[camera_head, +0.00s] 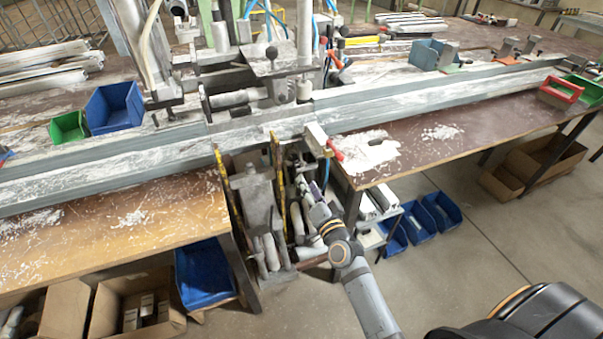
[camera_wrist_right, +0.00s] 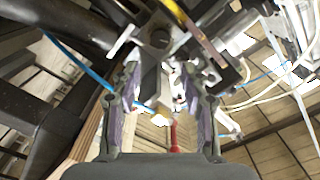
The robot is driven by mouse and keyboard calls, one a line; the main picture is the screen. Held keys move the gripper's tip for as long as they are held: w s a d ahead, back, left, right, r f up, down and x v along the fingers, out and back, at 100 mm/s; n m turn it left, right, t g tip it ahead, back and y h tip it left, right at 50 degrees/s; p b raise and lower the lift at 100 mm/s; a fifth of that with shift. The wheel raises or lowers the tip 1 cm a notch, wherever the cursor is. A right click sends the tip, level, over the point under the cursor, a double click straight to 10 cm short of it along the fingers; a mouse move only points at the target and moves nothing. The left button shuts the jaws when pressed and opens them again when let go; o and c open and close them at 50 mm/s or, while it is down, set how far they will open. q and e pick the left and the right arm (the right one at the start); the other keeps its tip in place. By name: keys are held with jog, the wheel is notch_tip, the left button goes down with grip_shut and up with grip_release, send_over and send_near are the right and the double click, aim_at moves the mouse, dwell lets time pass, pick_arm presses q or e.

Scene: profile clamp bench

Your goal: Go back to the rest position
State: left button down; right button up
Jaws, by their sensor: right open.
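My right gripper (camera_head: 304,184) is in front of the bench, below the level of the table top, with its arm coming up from the bottom of the head view. In the right wrist view its two fingers (camera_wrist_right: 160,85) stand apart with nothing held between them. A small clamp block with a red handle (camera_head: 335,150) sits at the bench's front edge, above and a little right of the gripper. A red handle (camera_wrist_right: 174,135) also shows beyond the fingers in the wrist view. My left gripper is not in view.
A long grey profile rail (camera_head: 420,97) runs along the bench past the central clamp machine (camera_head: 270,75). The machine's underside frame (camera_head: 255,195) is close to my right gripper. Open floor (camera_head: 440,260) lies at right.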

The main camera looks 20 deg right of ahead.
jog(key=s+d+f+n+g+p, duration=0.1)
jog(key=s+f+n+g, duration=0.3)
jog(key=f, duration=0.7)
jog(key=s+f+g+p, duration=0.2)
jog(key=s+f, duration=0.4)
jog(key=f, duration=0.5)
jog(key=s+d+f+n+g+p, duration=0.1)
jog(key=s+f+n+g, duration=0.3)
jog(key=f, duration=0.6)
jog(key=s+d+f+g, duration=0.2)
jog(key=s+f, duration=0.2)
jog(key=s, duration=0.6)
jog(key=s+d+f+n+g+h+p, duration=0.1)
jog(key=s+f, duration=0.4)
jog(key=s, duration=0.5)
jog(key=s+d+f+g+p, duration=0.1)
jog(key=s+d+f+g, duration=0.2)
jog(key=s, duration=0.8)
jog(key=shift+f+n+g, duration=0.4)
jog(key=shift+f, duration=0.3)
